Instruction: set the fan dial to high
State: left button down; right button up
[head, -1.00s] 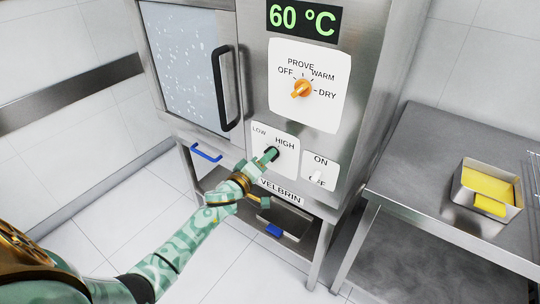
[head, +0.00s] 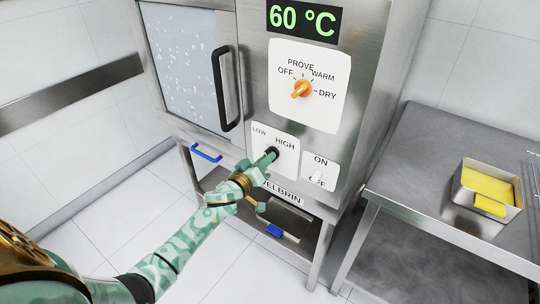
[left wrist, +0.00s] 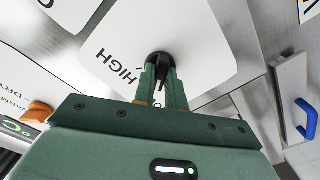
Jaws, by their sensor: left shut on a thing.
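The fan dial (head: 272,151) is a small black knob on a white panel (head: 286,162) marked LOW and HIGH, on the front of the steel cabinet. My left gripper (head: 270,156) reaches up to it from the lower left. In the left wrist view, the green fingers (left wrist: 162,88) are shut on the black dial (left wrist: 158,58), one on either side of its grip. The word HIGH stands just left of the dial there. The fingers partly cover the dial, so its exact pointing is hard to tell. My right gripper is not in view.
Above is an orange knob (head: 302,89) marked OFF, PROVE, WARM and DRY, under a 60 °C display (head: 304,18). An ON/OFF switch (head: 318,176) sits to the right. A black door handle (head: 228,88) juts out at left. A steel table (head: 425,165) stands right.

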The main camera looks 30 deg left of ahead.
pick_arm(q)
jog(key=m, duration=0.4)
jog(key=shift+m, duration=0.3)
jog(key=m, duration=0.4)
jog(key=shift+m+b, duration=0.3)
jog(key=shift+b, duration=0.05)
jog(key=m, duration=0.3)
jog(key=shift+f+m+b, duration=0.15)
jog(key=shift+m+b, duration=0.15)
jog(key=shift+b, duration=0.05)
jog(key=c, duration=1.3)
grip_release()
jog(key=shift+m, duration=0.3)
